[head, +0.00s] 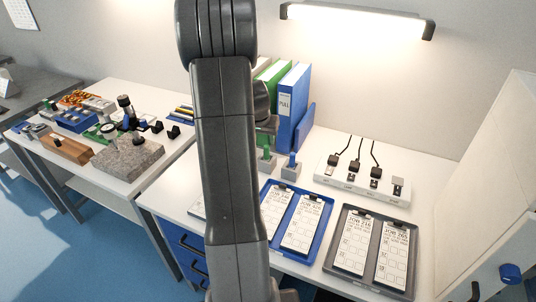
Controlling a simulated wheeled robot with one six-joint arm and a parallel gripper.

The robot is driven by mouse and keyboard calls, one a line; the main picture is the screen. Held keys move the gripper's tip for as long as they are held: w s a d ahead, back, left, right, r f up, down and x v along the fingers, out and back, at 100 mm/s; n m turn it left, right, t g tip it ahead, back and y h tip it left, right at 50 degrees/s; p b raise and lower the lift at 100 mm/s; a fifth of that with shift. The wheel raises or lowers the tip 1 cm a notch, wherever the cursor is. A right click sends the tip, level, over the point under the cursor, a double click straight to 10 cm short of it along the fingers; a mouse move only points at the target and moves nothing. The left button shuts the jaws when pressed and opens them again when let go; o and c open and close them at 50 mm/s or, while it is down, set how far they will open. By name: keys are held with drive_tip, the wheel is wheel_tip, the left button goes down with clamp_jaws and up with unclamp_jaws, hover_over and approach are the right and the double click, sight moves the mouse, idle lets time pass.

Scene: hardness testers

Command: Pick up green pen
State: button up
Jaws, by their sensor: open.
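A green pen (266,153) stands upright in a small grey block holder (267,166) on the white table, just right of my arm. My arm crosses the middle of the view and may hide part of the holder. My gripper (269,124) shows only in part behind the arm, above the green pen. It is open, and nothing shows between its fingers. I cannot tell whether it touches the pen. A blue pen (293,158) stands in a second grey holder (291,173) to the right.
Blue and green binders (292,105) stand behind the holders. A white power strip (362,182) with plugs lies to the right. A blue tray (270,228) and a grey tray (339,237) with clipboards lie in front. A stone block (128,158) and tools cover the left table.

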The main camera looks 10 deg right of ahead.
sight(267, 146)
drive_tip(key=x, duration=0.4)
drive_tip(key=shift+w+d+f, duration=0.1)
drive_tip(key=shift+f, duration=0.15)
drive_tip(key=p+x, duration=0.1)
drive_tip(key=x, duration=0.1)
drive_tip(key=p+x, duration=0.1)
drive_tip(key=x, duration=0.1)
drive_tip(key=shift+w+d+r, duration=0.15)
drive_tip(key=shift+w+d, duration=0.1)
drive_tip(key=shift+w, duration=0.05)
drive_tip(key=shift+w+f, duration=0.2)
drive_tip(key=shift+f, duration=0.35)
clamp_jaws()
